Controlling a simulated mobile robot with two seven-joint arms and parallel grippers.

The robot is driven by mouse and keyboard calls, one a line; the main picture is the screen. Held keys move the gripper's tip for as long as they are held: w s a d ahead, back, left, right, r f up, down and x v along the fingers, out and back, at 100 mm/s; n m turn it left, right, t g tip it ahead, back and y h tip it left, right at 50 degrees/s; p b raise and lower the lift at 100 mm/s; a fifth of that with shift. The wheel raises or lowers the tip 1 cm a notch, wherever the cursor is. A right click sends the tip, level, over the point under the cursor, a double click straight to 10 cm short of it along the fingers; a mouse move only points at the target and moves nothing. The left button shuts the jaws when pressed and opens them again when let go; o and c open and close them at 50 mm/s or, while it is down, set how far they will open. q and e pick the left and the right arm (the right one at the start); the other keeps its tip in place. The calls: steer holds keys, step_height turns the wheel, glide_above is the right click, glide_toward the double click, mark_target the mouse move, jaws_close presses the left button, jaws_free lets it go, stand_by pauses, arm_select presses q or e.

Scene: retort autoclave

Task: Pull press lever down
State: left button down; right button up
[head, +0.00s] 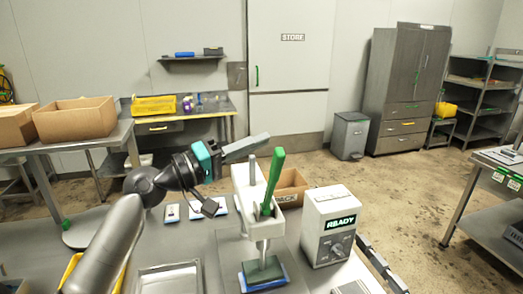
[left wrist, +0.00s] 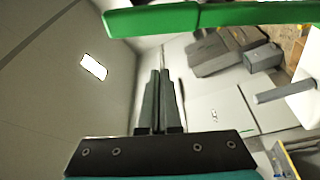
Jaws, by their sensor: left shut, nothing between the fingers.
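The press (head: 245,190) is white and stands on the table with a green lever (head: 272,182). The lever points up, leaning slightly right at its top. A green pad with a blue layer (head: 264,274) lies under the press's ram. My left gripper (head: 266,139) is shut and empty, its fingers pointing right, just left of the lever's upper end. In the left wrist view the shut fingers (left wrist: 160,74) point up the picture. The green lever (left wrist: 225,15) crosses the top there, with a gap between it and the fingertips. My right gripper is not in view.
A white box reading READY (head: 330,225) stands right of the press. An open cardboard box (head: 291,188) is behind it. A metal tray (head: 170,280) lies at the front left. White cards (head: 172,212) lie on the table below my left arm.

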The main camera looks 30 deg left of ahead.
mark_target(271, 187)
arm_select(q)
steer(key=shift+s+d+f+p, duration=0.2)
steer(key=shift+s+d+f, duration=0.3)
steer(key=shift+d, duration=0.2)
steer(key=shift+s+d+f+p, duration=0.15)
steer(key=shift+s+d+f, duration=0.2)
steer(key=shift+s+d, duration=0.25)
steer(key=shift+d, duration=0.1)
steer(key=shift+w, duration=0.1)
